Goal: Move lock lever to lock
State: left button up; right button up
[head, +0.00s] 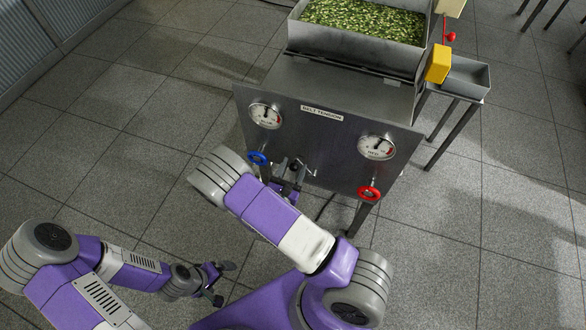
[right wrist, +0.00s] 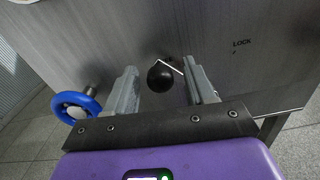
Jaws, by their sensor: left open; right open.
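The lock lever shows in the right wrist view as a black ball knob (right wrist: 160,76) on a thin pale rod that runs up to its right. The knob appears between the fingers of my right gripper (right wrist: 163,84), which are apart; I cannot tell whether either touches it. The printed word LOCK (right wrist: 242,43) is on the panel to the right of the knob. In the head view my right gripper (head: 288,174) is at the front panel below the gauges, and the lever is small and partly hidden there. My left gripper (head: 218,283) is open and empty, low over the floor.
The grey panel (head: 325,155) carries two gauges, a BELT TENSION label (head: 322,114), a blue handwheel (head: 258,159) at left and a red handwheel (head: 369,193) at right. A tray of green pieces (head: 300,38) is on top. Floor to the left is clear.

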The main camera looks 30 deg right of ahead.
jog(key=shift+d, duration=0.1)
grip_shut()
dwell(0.3)
